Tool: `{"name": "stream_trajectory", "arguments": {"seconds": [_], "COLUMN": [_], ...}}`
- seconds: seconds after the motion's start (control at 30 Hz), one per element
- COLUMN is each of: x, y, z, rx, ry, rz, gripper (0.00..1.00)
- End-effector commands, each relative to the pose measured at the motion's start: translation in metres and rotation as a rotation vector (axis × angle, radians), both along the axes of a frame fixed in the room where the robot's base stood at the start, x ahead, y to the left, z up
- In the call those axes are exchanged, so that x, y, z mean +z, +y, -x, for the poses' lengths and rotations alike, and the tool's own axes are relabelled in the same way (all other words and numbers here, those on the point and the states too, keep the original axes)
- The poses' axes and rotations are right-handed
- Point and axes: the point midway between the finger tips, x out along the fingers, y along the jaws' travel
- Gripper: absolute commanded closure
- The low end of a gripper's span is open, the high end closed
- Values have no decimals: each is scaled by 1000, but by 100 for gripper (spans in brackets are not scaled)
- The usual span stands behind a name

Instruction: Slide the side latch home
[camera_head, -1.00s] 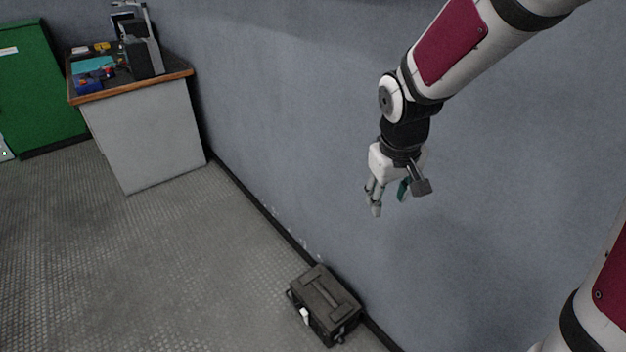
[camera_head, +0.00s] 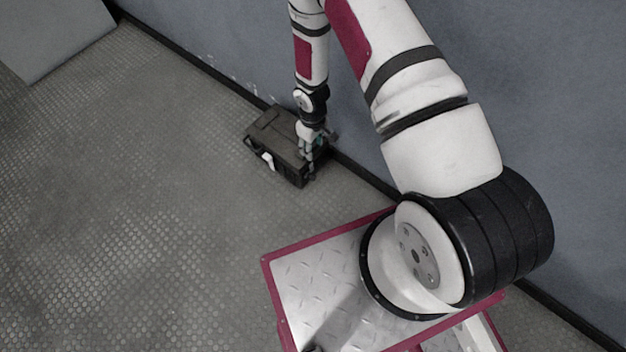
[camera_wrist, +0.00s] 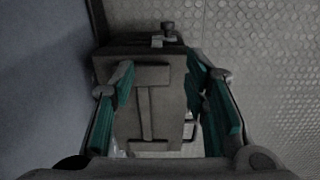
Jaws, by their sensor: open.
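A dark grey-brown case (camera_head: 272,131) sits on the floor against the wall, with a raised bar on its lid. A white fitting (camera_head: 267,160) is on its long side away from the wall. A small grey fitting with a knob (camera_wrist: 167,32) sticks out at one end of the case in the wrist view. I cannot tell for certain which fitting is the side latch. My gripper (camera_head: 309,163) points down at the right end of the case and hides part of it. In the wrist view, my gripper (camera_wrist: 168,78) has its teal-padded fingers apart, with the lid between them; contact is unclear.
The blue-grey wall (camera_head: 225,40) runs close behind the case, with a dark skirting strip along its foot. The textured metal floor (camera_head: 130,200) is clear to the left and in front of the case. A grey cabinet (camera_head: 50,30) stands at the upper left.

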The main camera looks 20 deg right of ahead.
Motion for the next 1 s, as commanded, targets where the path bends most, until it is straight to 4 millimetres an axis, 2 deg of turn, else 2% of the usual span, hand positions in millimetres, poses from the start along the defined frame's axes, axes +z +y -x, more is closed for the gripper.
{"name": "stream_trajectory", "arguments": {"seconds": [0.03, 0.1, 0.37, 0.8, 1.0], "x": [-21, -35, -59, -143, -170], "y": [1, 3, 4, 4, 4], "z": [6, 11, 15, 16, 16], "rx": [8, 15, 21, 21, 19], "ry": [9, 14, 16, 18, 17], "rz": [-5, -12, -17, -16, -17], "gripper": [58, 58, 58, 58, 58]}}
